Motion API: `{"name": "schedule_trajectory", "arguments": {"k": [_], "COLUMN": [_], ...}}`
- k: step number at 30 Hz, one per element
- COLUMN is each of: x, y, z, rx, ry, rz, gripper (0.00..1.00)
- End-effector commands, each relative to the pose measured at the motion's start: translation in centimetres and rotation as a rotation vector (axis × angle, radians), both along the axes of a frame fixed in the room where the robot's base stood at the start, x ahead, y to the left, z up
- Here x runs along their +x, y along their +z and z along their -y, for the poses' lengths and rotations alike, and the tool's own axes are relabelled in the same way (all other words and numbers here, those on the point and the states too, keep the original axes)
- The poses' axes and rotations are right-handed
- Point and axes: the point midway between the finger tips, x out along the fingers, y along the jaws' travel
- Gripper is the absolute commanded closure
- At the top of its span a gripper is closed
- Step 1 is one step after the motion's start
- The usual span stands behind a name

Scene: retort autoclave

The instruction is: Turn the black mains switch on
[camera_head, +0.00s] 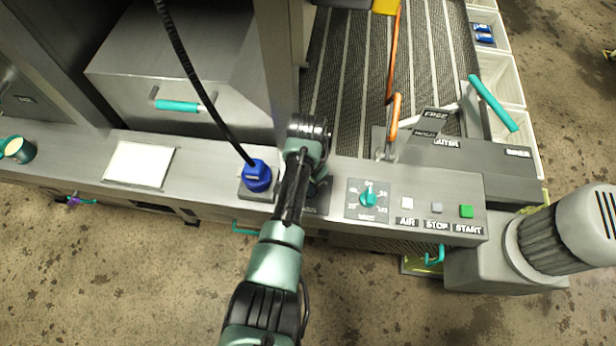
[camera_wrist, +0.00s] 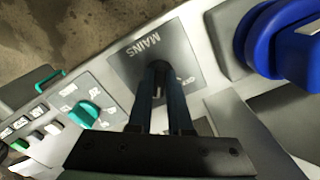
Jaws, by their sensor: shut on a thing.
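The mains switch plate (camera_wrist: 150,48) is dark grey, marked MAINS, and sits on the steel control panel in the wrist view. My gripper (camera_wrist: 166,84) is over the plate with its two dark fingers shut on the black mains switch. The fingers hide most of the switch, so its on or off position cannot be told. In the head view my arm covers most of the same plate (camera_head: 322,196), between the blue plug and the teal dial.
The blue plug (camera_head: 257,175) with its black cable is close left of my gripper. A teal timer dial (camera_head: 368,196) and the AIR, STOP and green START (camera_head: 466,211) buttons are to the right. A white pad (camera_head: 139,163) lies farther left on the panel.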

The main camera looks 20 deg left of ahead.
Motion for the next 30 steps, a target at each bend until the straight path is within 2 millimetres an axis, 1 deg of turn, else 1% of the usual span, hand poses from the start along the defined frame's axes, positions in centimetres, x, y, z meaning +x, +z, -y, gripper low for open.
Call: {"name": "schedule_trajectory", "arguments": {"k": [6, 12, 29, 30], "x": [0.15, 0.17, 0.21, 0.21], "y": [0.14, 0.12, 0.12, 0.12], "z": [-0.10, -0.14, -0.14, -0.14], "rx": [0.001, 0.001, 0.000, 0.000], "ry": [-0.125, -0.187, -0.214, -0.214], "rz": [0.003, 0.003, 0.004, 0.004], "gripper": [1.00, 1.00, 1.00, 0.76]}}
